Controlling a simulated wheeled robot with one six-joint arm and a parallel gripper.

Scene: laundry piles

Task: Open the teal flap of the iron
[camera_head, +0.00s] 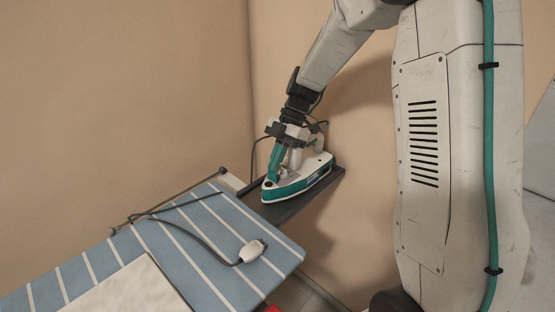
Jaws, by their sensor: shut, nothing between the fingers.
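The iron (311,182) is white and teal and sits on a dark rest at the end of the ironing board, with its tip toward the lower left. My gripper (284,164) is directly above the front part of the iron, pointing down. It is shut and holds nothing. A teal piece (275,160) stands up near the front of the iron, beside my gripper. I cannot tell whether this is the flap or part of my gripper. My gripper and wrist hide part of the iron's top, and I cannot make out contact.
The blue-and-white striped ironing board (205,222) lies at lower left. A white plug (251,251) with a dark cord and a pale folded cloth (130,290) lie on it. The dark iron rest (325,188) juts toward the wall corner. Beige walls stand close behind.

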